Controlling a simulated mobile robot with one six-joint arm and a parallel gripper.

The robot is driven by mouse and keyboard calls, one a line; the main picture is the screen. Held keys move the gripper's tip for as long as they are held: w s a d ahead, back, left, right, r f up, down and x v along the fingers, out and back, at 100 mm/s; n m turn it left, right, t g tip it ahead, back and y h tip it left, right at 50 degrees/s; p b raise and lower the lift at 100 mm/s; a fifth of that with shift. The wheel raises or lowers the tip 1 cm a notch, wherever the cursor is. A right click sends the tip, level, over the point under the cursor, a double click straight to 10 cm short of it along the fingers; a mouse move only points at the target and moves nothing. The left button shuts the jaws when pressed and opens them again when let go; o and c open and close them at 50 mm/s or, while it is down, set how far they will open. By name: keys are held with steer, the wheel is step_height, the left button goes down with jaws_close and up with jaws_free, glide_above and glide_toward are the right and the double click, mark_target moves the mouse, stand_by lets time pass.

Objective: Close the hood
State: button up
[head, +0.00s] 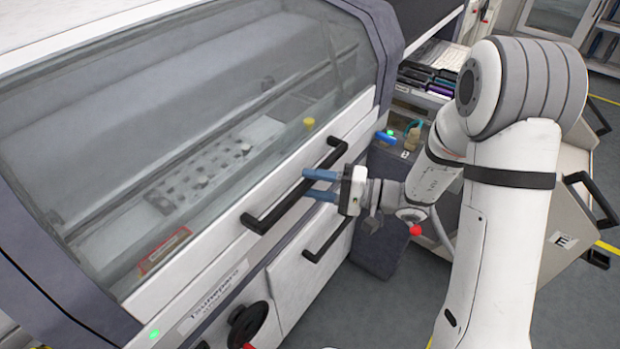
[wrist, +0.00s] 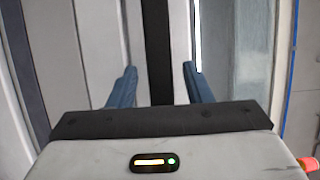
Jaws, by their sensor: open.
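The hood (head: 190,110) is a large glazed cover with a dark frame on the machine at left in the head view. It looks lowered, with its white front edge low along the machine's front; I see no clear gap beneath it. Its black bar handle (head: 270,218) runs along that edge. My gripper (head: 306,183) is open, its blue fingers pointing at the middle of the handle. In the wrist view the dark handle bar (wrist: 158,35) runs upright between the open fingers of my gripper (wrist: 160,72). I cannot tell whether they touch it.
A second black handle (head: 328,240) sits on the panel below the hood. A dark grey cabinet (head: 378,215) with small items stands beside the machine. A trolley (head: 550,225) stands at right, behind my arm. A red-and-black knob (head: 250,325) is at the lower front.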

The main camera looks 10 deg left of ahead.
steer(key=shift+a, duration=0.9)
steer(key=shift+c, duration=0.4)
jaws_close()
